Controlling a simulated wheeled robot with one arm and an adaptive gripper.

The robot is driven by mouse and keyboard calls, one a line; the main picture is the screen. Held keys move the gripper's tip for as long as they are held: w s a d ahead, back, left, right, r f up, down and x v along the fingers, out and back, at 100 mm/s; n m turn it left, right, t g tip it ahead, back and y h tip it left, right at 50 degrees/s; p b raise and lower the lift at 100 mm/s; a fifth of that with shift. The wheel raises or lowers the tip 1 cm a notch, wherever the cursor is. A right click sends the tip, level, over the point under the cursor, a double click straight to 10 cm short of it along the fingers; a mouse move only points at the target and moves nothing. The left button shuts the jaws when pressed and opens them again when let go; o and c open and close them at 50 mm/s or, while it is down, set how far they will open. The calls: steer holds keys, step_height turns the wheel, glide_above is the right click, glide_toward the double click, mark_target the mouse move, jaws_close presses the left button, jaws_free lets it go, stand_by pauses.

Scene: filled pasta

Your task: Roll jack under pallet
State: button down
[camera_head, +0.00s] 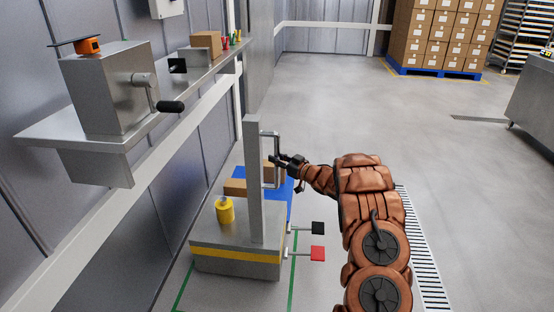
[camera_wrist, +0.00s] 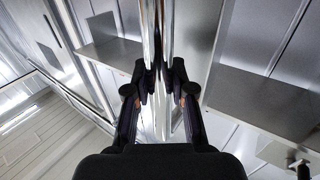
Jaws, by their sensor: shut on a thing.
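The jack (camera_head: 235,262) is a low grey box with a yellow stripe, a yellow cylinder (camera_head: 225,211) on top, a tall grey mast (camera_head: 254,185), and a black pedal (camera_head: 317,229) and a red pedal (camera_head: 317,253) on its right side. My gripper (camera_head: 278,161) is shut on the jack's handle (camera_head: 264,134), a metal loop on the mast. In the wrist view my gripper (camera_wrist: 160,88) has its fingers on both sides of a shiny bar (camera_wrist: 157,35). A blue pallet (camera_head: 288,187) with cartons (camera_head: 235,187) lies just beyond the jack, partly hidden by the mast and the jack.
Green floor lines (camera_head: 293,270) run along both sides of the jack. A wall shelf (camera_head: 150,125) with a cranked metal box (camera_head: 108,88) overhangs on the left. A floor grate (camera_head: 424,255) lies right of my arm. Another loaded blue pallet (camera_head: 405,70) stands far back; the middle floor is clear.

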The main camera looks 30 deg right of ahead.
steer(key=c, duration=1)
jaws_free()
steer(key=v, duration=1.2)
